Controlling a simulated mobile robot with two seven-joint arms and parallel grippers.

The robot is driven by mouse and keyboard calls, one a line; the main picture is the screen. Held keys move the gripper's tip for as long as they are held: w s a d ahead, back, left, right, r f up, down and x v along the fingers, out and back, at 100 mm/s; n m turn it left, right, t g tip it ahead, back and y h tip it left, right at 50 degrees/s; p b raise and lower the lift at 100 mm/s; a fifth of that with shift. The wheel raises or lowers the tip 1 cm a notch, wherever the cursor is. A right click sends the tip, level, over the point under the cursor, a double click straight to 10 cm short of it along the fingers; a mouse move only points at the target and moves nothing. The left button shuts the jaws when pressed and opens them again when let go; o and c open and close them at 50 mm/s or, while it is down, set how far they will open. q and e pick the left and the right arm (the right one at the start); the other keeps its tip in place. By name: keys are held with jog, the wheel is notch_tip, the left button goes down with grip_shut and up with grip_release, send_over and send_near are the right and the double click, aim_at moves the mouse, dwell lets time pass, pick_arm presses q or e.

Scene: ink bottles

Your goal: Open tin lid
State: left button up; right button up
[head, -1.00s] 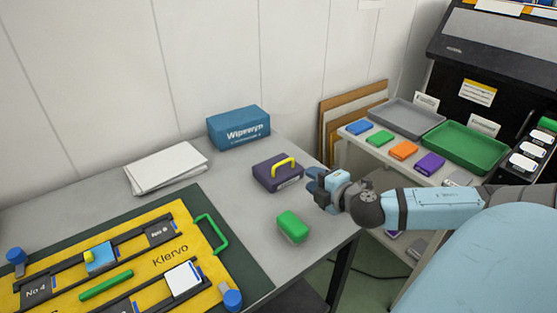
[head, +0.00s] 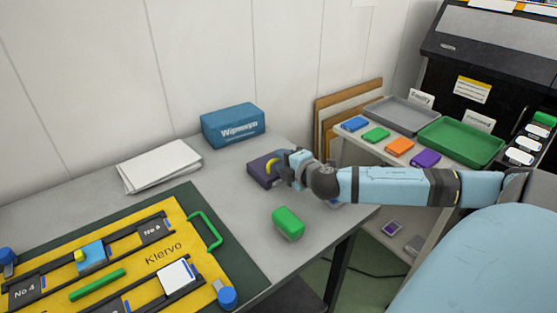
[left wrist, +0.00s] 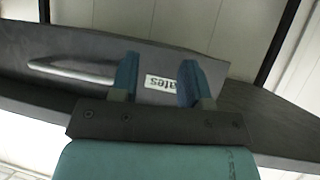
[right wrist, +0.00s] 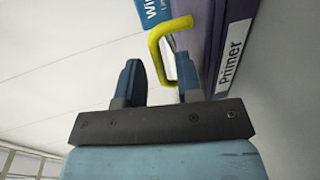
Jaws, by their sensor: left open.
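The purple tin (head: 258,172) stands on the grey table, with a yellow loop handle (head: 271,165) on its lid. My right gripper (head: 284,164) is at the tin's right side, close to the handle. In the right wrist view the tin (right wrist: 213,45) shows a label reading "Primer". The yellow handle (right wrist: 156,45) reaches between the parted fingers of the right gripper (right wrist: 160,78), which is open; I cannot tell whether a finger touches it. My left gripper (left wrist: 157,80) is open and empty before a dark panel in the left wrist view, and is not seen in the head view.
A green block (head: 288,223) lies in front of the tin. A blue box (head: 232,126) and white sheets (head: 158,165) are behind and left. A yellow board (head: 130,240) fills the left front. A shelf with trays (head: 460,143) stands right.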

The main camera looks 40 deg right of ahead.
jog(key=shift+x, duration=1.1)
grip_shut()
